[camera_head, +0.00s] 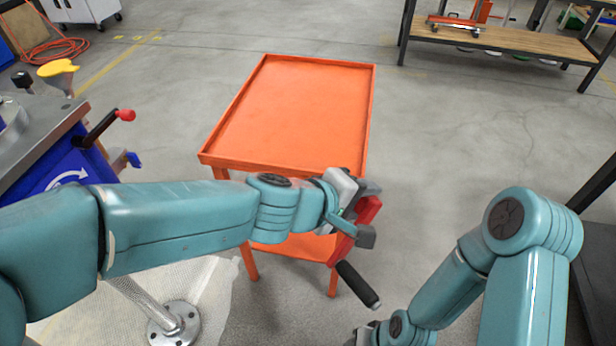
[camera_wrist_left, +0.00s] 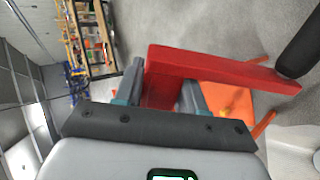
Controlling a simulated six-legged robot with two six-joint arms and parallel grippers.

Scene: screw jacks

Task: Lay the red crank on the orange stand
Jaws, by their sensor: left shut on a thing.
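The red crank (camera_head: 368,209) has a red bar and a black handle (camera_head: 357,284) that hangs down toward the front. My left gripper (camera_head: 358,218) is shut on the red bar, which also shows between its fingers in the left wrist view (camera_wrist_left: 215,67). The orange stand (camera_head: 300,105) is a two-level table with a rimmed, empty top. The left gripper holds the crank in front of the stand's near right corner, apart from the top surface. My right arm is at the lower right; only a small part of its gripper (camera_head: 366,334) shows at the bottom edge.
A blue machine with a metal top (camera_head: 38,140) and a red-knobbed lever (camera_head: 124,115) stands at the left. A wooden-topped bench (camera_head: 510,38) is at the back right. A metal post on a round base (camera_head: 172,322) stands at the front left. Floor right of the stand is clear.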

